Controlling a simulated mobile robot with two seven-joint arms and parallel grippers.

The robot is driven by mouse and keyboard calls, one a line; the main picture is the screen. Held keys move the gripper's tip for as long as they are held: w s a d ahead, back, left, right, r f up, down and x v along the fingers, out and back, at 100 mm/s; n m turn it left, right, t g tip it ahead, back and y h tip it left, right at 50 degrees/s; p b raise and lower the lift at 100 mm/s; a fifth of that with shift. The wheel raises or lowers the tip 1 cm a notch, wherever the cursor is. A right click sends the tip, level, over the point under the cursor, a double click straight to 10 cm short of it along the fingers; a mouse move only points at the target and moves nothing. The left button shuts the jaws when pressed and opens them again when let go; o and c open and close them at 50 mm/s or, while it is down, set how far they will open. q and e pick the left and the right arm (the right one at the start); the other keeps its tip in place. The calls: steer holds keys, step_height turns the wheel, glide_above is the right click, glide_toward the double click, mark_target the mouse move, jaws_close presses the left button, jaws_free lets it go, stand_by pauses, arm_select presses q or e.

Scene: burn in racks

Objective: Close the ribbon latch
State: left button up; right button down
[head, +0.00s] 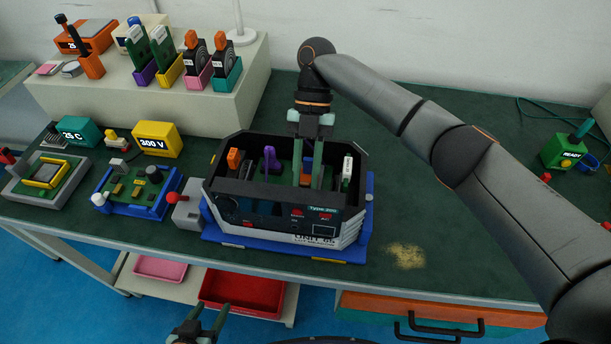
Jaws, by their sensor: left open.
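An open dark case (352,222), marked Type 200 and UNIT 65, sits on a blue base on the green bench. Inside it stand an orange-topped part (233,158), a purple part (271,160) and a white-topped part (347,170). I cannot tell which part is the ribbon latch. My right gripper (308,185) points down into the case, its green fingers apart around or in front of a small orange part (305,178); contact is unclear. My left gripper (208,317) is open and empty at the bottom edge, below and in front of the bench.
A grey box with a red-knobbed lever (187,212) stands close left of the case. Blue and grey fixtures (130,190) are farther left. A raised shelf (200,112) with coloured holders is behind. The bench right of the case is mostly clear, with tan grains (406,256).

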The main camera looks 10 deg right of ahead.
steer(key=shift+w, duration=0.1)
stand_by(0.4)
steer(key=c, duration=0.7)
jaws_free()
steer(key=shift+r, duration=0.1)
steer(key=shift+p+v, duration=0.75)
steer(key=shift+v, duration=2.95)
